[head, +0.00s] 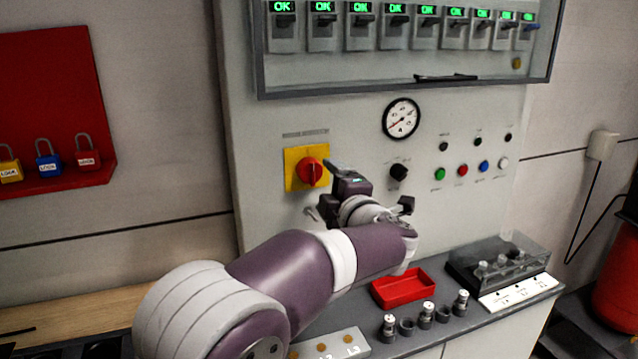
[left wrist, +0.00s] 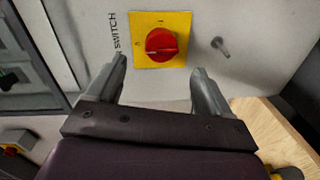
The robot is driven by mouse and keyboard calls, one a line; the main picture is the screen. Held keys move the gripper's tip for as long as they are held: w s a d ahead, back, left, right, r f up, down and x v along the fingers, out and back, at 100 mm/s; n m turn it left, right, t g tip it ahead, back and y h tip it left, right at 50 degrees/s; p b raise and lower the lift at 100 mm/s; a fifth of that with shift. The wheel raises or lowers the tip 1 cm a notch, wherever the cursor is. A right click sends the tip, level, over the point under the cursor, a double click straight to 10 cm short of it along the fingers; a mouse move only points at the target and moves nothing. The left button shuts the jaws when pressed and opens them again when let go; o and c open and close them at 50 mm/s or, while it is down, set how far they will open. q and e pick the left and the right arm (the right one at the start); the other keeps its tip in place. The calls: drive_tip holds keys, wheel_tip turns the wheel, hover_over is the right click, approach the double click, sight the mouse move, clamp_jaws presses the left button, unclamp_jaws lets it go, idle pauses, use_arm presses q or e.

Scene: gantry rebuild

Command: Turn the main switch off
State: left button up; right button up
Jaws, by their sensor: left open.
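The main switch is a red rotary knob (head: 311,171) on a yellow plate (head: 292,160) on the grey panel. In the left wrist view the red knob (left wrist: 161,44) lies just beyond the fingertips, near the middle between them. The knob's ridge runs roughly across that picture; the small marks on the plate are hard to read. My left gripper (head: 322,189) is in front of the panel, right of and below the switch in the head view. Its two fingers (left wrist: 160,68) are apart with nothing between them, and no contact with the knob shows. My right gripper is not in view.
A gauge (head: 401,118), a black selector knob (head: 398,172) and coloured buttons (head: 462,170) are to the right. A breaker box (head: 400,70) is above. A red tray (head: 404,289) sits on the ledge below. A small peg (left wrist: 220,46) sticks out beside the plate.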

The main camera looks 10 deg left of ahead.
use_arm(q)
drive_tip(key=v, duration=0.4)
drive_tip(key=shift+s+d, duration=0.2)
drive_tip(key=shift+s, duration=0.05)
